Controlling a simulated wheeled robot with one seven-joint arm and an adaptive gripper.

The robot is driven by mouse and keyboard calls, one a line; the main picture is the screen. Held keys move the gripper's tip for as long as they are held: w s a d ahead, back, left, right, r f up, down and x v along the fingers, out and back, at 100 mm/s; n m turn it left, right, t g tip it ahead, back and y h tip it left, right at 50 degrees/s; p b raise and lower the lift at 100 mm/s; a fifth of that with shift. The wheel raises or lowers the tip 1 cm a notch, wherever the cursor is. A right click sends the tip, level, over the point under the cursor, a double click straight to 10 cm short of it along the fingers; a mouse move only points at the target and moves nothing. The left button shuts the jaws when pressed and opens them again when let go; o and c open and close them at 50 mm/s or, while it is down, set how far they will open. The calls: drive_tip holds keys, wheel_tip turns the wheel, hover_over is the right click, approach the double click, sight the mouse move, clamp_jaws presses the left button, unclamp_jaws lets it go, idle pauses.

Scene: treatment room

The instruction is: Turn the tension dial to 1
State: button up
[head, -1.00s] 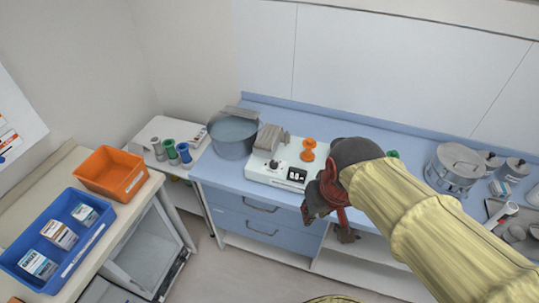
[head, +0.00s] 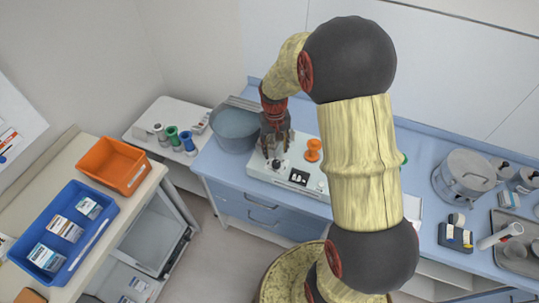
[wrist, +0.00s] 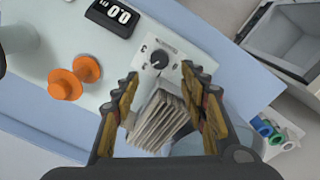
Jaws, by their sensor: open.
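A white device (head: 257,171) on the blue counter carries a small dark tension dial (head: 276,163) near its front left. In the wrist view the dial (wrist: 160,59) is a round black knob on a pale plate with printed numbers; a 3 is readable at its left, the others are too small to read surely. My gripper (head: 277,147) points down over the device at the dial. In the wrist view my gripper (wrist: 160,74) is open, its fingertips on either side just short of the dial, with nothing held. Whether they touch it cannot be told.
A grey pot (head: 234,131) stands close at the left. A metal canister (head: 464,176) stands far right.

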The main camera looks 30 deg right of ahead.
sight(276, 162)
wheel_tip(276, 162, down, 8)
drive_tip(key=shift+d+r, duration=0.15)
drive_tip(key=shift+r, duration=0.1)
drive_tip(key=shift+s, duration=0.1)
drive_tip(key=shift+c, duration=0.2)
clamp_jaws()
idle(0.3)
